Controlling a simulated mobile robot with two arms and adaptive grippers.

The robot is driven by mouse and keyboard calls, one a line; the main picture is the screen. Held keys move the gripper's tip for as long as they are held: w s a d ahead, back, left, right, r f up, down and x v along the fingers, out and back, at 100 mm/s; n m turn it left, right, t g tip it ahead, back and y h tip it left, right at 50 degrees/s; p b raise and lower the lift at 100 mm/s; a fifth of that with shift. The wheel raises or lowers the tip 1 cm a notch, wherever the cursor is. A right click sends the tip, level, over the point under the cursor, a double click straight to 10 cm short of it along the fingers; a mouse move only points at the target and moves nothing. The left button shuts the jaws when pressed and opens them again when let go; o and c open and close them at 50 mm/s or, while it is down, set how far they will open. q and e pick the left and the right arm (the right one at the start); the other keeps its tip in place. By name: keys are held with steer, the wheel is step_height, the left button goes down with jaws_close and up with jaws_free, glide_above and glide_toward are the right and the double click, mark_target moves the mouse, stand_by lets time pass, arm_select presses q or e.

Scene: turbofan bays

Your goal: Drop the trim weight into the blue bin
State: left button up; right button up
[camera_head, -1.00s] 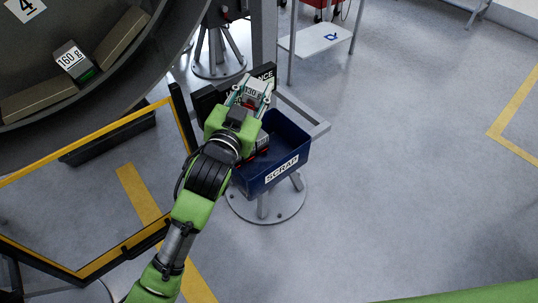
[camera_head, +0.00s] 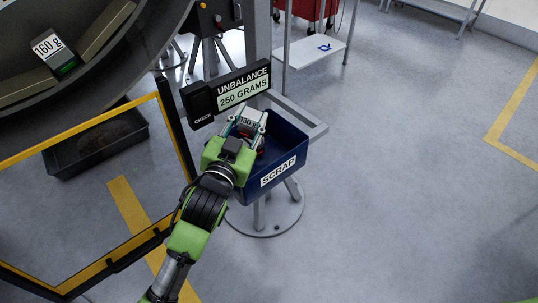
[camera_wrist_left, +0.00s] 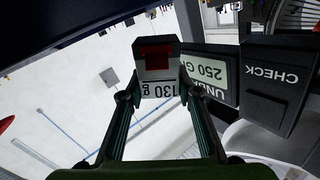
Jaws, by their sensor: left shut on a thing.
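My left gripper (camera_head: 247,127) is shut on the trim weight (camera_head: 251,117), a grey block labelled 130 g. In the left wrist view the trim weight (camera_wrist_left: 156,60) shows a red square patch and sits between the fingertips (camera_wrist_left: 158,94). The blue bin (camera_head: 248,190), labelled SCRAP, stands on a round-footed stand. In the head view the gripper and weight overlap the bin's back left part; their height above it is hard to judge. A small dark and red thing shows beside the gripper at the bin, mostly hidden. My right gripper is not in view.
A display (camera_head: 243,92) reading UNBALANCE 250 GRAMS stands behind the bin, close to the weight. A grey post (camera_head: 264,40) rises behind it. A yellow-edged frame (camera_head: 85,130) and a large round housing with a 160 g block (camera_head: 52,48) are left. Floor at right is clear.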

arm_select(q)
steer(key=shift+r, duration=0.1)
steer(key=o, duration=1.3)
steer(key=shift+c, duration=0.2)
steer(key=v, duration=1.2)
